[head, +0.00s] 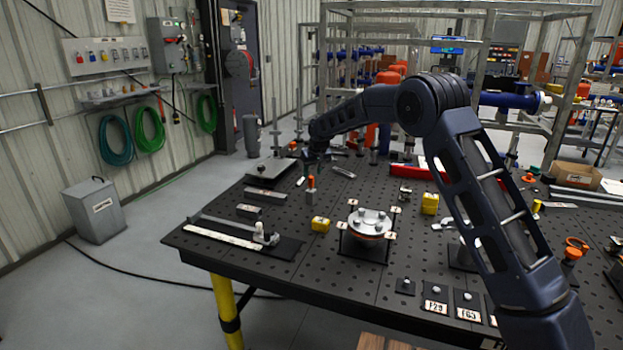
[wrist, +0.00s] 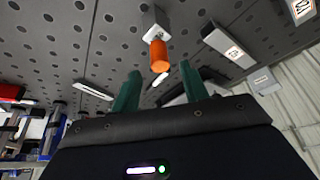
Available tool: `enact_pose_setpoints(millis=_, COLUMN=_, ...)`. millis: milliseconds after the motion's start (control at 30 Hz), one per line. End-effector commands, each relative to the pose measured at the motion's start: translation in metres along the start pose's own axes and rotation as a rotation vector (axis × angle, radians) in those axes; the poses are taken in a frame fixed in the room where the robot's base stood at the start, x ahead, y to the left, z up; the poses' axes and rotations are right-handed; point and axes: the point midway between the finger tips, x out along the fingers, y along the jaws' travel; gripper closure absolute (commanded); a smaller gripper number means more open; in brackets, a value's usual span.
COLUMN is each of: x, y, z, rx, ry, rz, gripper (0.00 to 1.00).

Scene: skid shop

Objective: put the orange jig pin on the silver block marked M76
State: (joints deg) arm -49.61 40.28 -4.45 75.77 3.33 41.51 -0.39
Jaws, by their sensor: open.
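The orange jig pin (head: 311,182) stands upright on a small silver block (head: 310,198) on the dark perforated table. In the wrist view the pin (wrist: 160,55) shows just beyond and between the green fingertips, with its silver block (wrist: 154,20) behind it. My gripper (wrist: 160,72) is open and empty; in the head view it (head: 314,162) is above the pin. Another silver block with a label (wrist: 229,45) lies to the right in the wrist view. In the head view, grey blocks (head: 249,211) and (head: 265,197) lie left of the pin. I cannot read M76 on any block.
A yellow block (head: 320,224) and a round flange on a stand (head: 370,222) are nearer the front. A long bar with a clamp (head: 225,237) lies at the front left. A grey plate (head: 271,171) lies behind. Bare table separates these things.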

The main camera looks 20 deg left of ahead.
Motion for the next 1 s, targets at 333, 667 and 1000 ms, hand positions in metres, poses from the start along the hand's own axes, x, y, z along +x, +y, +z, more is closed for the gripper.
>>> enact_pose_setpoints(millis=333, x=-0.059, y=0.000, z=0.000, rx=0.001, ry=0.000, rz=0.000, gripper=0.55)
enact_pose_setpoints(millis=667, x=-0.073, y=0.000, z=0.000, rx=0.001, ry=-0.001, rz=0.000, gripper=0.55)
enact_pose_setpoints(millis=1000, x=-0.115, y=0.044, z=0.017, rx=0.047, ry=0.003, rz=0.015, gripper=0.55)
